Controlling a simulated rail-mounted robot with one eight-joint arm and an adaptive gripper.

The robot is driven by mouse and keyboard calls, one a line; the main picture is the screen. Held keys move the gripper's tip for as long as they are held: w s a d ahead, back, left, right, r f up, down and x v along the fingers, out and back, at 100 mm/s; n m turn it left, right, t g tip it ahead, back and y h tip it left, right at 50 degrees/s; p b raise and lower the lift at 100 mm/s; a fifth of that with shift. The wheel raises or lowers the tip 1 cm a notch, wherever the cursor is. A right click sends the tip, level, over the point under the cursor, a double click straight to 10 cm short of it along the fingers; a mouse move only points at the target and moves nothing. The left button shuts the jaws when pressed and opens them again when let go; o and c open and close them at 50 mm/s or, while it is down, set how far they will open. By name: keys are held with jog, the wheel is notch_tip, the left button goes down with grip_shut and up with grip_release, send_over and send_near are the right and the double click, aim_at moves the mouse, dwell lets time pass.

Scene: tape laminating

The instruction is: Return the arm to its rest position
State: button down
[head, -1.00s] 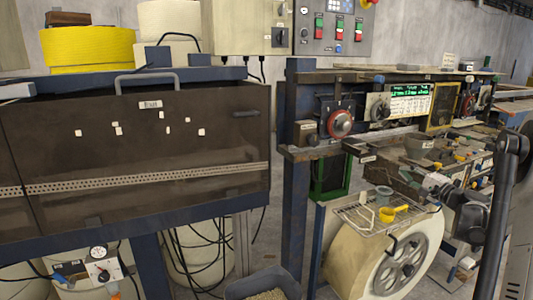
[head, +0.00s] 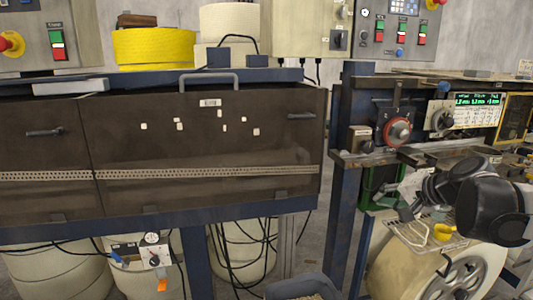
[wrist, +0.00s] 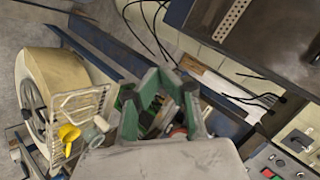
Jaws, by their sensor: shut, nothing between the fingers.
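My gripper (head: 408,211) is at the right of the head view, at the end of my dark arm. It is above the wire rack (head: 412,234) on the cream wheel housing and looks shut and empty. My arm hides part of the bench behind it. A yellow scoop (head: 444,232) lies on the rack, just below the arm. The wrist view looks down on the same rack (wrist: 72,112) and scoop (wrist: 68,132).
A green crate (head: 371,198) stands beside the blue post, close to the rack. The control bench with a red dial (head: 398,132) is behind. A brown-doored cabinet (head: 200,150) fills the left. Black cables (wrist: 155,25) hang beneath it. A grey bin (head: 305,284) stands at the bottom.

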jog(key=s+a+f+n+g+h, duration=0.1)
jog(key=s+a+f+n, duration=0.1)
jog(key=s, duration=0.6)
jog(key=s+a+f+n+g+h, duration=0.1)
jog(key=s+a+f+n+h, duration=0.1)
jog(key=s, duration=0.7)
jog(key=s+a+f+n+g+h, duration=0.1)
jog(key=s+a+f+n, duration=0.2)
jog(key=s+a, duration=0.3)
jog(key=s, duration=0.2)
jog(key=shift+s+f+h, duration=0.3)
jog(key=shift+s+f, duration=0.05)
jog(key=shift+f, duration=0.05)
